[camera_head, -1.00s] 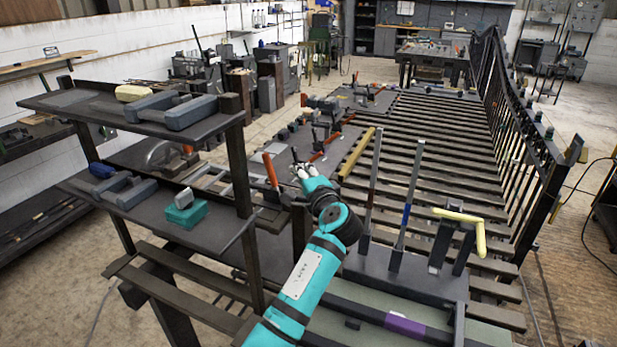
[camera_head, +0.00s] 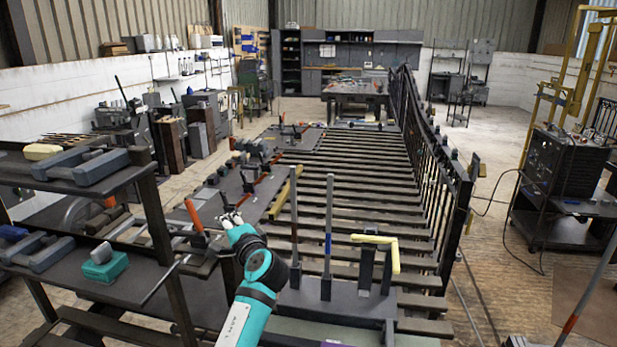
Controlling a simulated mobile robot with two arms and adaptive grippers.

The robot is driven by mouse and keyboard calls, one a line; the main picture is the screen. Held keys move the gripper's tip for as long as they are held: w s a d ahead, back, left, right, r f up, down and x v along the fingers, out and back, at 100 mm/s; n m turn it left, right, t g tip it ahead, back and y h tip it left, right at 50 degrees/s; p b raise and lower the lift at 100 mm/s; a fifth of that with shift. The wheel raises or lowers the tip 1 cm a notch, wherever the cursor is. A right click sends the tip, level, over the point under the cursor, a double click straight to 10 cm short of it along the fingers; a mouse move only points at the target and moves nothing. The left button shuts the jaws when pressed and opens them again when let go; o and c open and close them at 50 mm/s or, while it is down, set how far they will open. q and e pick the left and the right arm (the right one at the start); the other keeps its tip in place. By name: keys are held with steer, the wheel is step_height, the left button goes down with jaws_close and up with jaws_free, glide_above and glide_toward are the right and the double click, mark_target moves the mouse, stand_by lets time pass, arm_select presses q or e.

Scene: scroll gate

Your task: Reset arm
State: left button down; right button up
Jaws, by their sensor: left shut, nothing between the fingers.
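My left gripper (camera_head: 231,217) shows at the end of my teal left arm, low and left of the picture's middle. It is shut and empty. It is beside an orange-handled tool (camera_head: 195,216) at the left edge of the long slatted table (camera_head: 340,217); whether they touch I cannot tell. My right gripper is not in view.
A dark shelf rack (camera_head: 163,225) with several clamps and a teal box (camera_head: 105,265) stands at the left. Upright bars (camera_head: 328,235) and a yellow-handled tool (camera_head: 376,240) stand at the table's near end. A dark gate (camera_head: 431,180) lines its right side. A cart (camera_head: 560,180) stands far right.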

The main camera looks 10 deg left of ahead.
arm_select(q)
steer(key=s+f+n+g+h, duration=0.4)
steer(key=s+f+g+h, duration=0.1)
steer(key=s+f, duration=1.45)
steer(key=s+d+f+n+g+h, duration=0.1)
steer(key=s+d+f+h, duration=0.15)
steer(key=s, duration=0.55)
steer(key=s+d+f+n+g+h, duration=0.1)
steer(key=s+d+f+g+h, duration=0.15)
steer(key=s, duration=0.55)
steer(key=s+d+f+n+g+h, duration=0.15)
steer(key=s+d, duration=0.25)
steer(key=s, duration=0.5)
step_height(320, 180, down, 30)
steer(key=s+b, duration=0.1)
steer(key=b, duration=0.3)
steer(key=s+a+f+m+g+b, duration=0.1)
steer(key=s+a+f+g+b, duration=0.1)
steer(key=s+f, duration=1.5)
steer(key=shift+a+f+b, duration=0.3)
steer(key=shift+a+f, duration=0.15)
steer(key=shift+f, duration=0.5)
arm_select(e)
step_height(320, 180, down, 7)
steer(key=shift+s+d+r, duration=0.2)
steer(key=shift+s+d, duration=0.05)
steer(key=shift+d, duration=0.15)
